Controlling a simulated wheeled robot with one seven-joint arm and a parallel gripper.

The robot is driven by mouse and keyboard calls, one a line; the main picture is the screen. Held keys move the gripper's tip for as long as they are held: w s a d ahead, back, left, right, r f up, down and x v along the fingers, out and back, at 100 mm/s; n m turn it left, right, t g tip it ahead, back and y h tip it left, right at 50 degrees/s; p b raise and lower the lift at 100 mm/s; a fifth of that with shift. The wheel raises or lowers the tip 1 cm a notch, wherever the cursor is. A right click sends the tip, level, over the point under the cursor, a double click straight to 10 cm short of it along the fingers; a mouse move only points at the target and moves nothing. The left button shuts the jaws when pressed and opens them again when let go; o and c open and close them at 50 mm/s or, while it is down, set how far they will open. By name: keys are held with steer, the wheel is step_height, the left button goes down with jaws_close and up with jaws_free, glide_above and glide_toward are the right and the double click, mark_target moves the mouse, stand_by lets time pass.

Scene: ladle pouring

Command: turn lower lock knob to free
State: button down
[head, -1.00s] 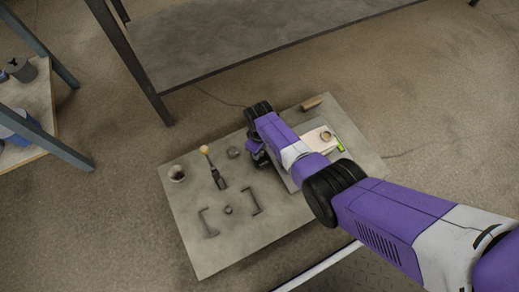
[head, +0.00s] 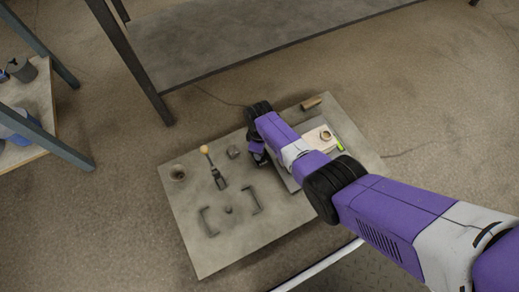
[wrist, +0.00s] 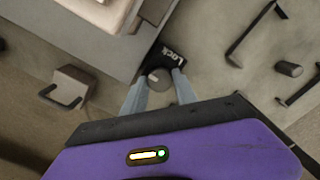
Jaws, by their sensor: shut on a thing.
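The lock knob (wrist: 158,78) is a small round grey knob beside a black plate marked "Lock" (wrist: 171,54) in the wrist view. My gripper (wrist: 161,82) has its two grey fingers on either side of the knob and is shut on it. The knob's pointing direction is hard to read. In the head view my gripper (head: 259,152) is mostly covered by my arm, and the lock knob is hidden there.
The grey board (head: 205,250) carries two dark handles, a short post (head: 228,210), a ball-topped lever (head: 213,168), a round cup (head: 177,174) and a small block (head: 233,152). A raised pale box (head: 318,138) lies right of my gripper.

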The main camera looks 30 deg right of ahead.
steer(key=c, duration=1)
jaws_free()
steer(key=shift+o, duration=0.2)
step_height(320, 180, up, 8)
steer(key=p, duration=0.5)
steer(key=shift+f, duration=0.1)
